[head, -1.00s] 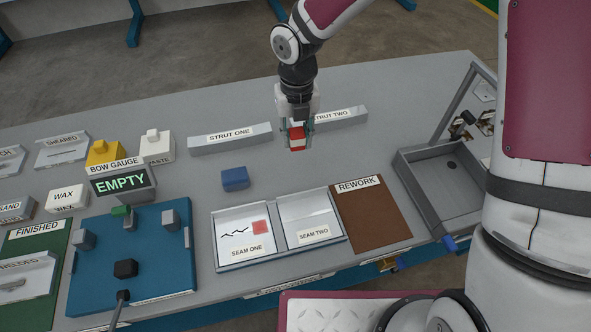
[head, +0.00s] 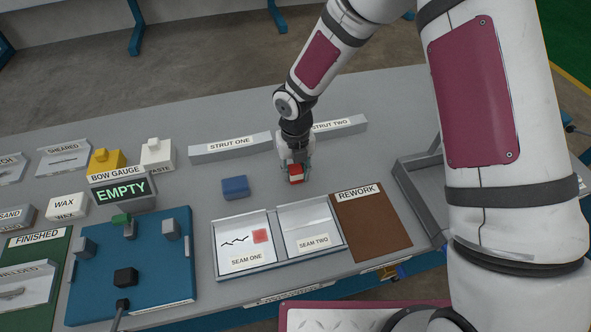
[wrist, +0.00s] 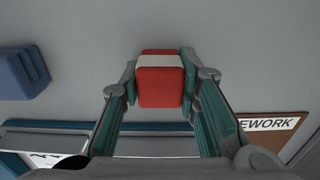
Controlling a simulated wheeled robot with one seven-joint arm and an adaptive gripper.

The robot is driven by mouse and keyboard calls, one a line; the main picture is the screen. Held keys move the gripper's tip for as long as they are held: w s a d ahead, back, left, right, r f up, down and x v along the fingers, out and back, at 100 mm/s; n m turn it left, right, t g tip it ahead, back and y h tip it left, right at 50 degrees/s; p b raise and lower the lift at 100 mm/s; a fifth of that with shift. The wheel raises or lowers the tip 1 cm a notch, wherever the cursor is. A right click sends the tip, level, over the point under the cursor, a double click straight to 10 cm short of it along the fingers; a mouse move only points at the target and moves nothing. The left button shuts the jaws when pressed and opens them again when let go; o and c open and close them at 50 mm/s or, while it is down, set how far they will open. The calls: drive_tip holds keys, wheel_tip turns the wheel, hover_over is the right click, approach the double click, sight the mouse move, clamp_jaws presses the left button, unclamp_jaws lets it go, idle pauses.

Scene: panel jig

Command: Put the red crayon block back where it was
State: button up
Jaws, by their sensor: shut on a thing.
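The red crayon block (head: 296,174), red with a pale band, is between the fingers of my gripper (head: 296,170). In the wrist view the block (wrist: 160,88) sits between the two green-padded fingers of my gripper (wrist: 160,85), which are shut on it. It is over the grey bench, right of the blue block (head: 235,187) and behind the seam tray. I cannot tell whether its underside touches the bench. The blue block also shows at the left of the wrist view (wrist: 20,75).
The tray with SEAM ONE (head: 247,260) and SEAM TWO (head: 313,242) lies in front, with the brown REWORK mat (head: 375,228) to its right. STRUT ONE (head: 230,147) and STRUT TWO (head: 340,126) stand behind. A grey bin (head: 420,195) is at the right. Bench around the block is bare.

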sight(295, 168)
drive_tip(key=o, duration=1)
drive_tip(key=shift+f, duration=0.15)
wheel_tip(295, 168, up, 12)
drive_tip(key=shift+r, duration=0.2)
drive_tip(key=shift+r, duration=0.1)
